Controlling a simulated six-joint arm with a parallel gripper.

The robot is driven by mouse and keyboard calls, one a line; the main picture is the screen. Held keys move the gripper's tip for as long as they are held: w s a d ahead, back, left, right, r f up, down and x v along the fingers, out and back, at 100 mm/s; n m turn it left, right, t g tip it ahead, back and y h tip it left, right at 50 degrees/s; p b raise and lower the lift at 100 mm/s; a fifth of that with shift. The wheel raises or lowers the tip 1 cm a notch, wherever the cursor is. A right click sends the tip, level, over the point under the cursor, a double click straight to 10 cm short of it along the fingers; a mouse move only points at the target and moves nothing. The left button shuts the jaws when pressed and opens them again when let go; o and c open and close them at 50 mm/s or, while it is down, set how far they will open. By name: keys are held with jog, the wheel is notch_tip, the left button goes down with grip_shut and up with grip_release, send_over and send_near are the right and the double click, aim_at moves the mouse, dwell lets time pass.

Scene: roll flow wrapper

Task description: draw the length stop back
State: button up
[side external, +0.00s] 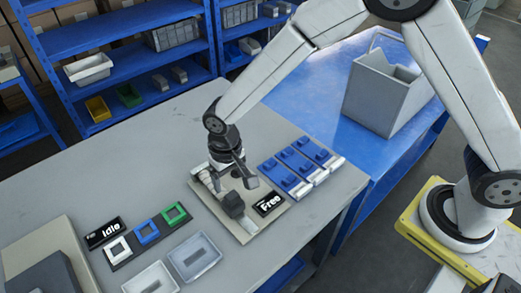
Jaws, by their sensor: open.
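A beige base plate (243,234) lies on the grey table and carries a small fixture. A dark grey block (233,205), which looks like the length stop, stands on the plate towards its front; I cannot tell its exact position along the fixture. A black sign reading "Free" (269,204) lies at the plate's right. My gripper (232,181) points down over the back of the plate, just behind the grey block. Its fingers are spread, one on each side. It hides part of the fixture, and I cannot tell whether it touches anything.
Blue pieces (300,167) lie right of the plate. An "Idle" sign (104,232), white, blue and green square frames (147,232) and two grey trays (194,257) are at the left front. A grey bin (388,90) stands on the blue table. The table behind my gripper is clear.

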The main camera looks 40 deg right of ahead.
aim_at(232, 195)
jog(key=shift+f, duration=3.7)
grip_shut()
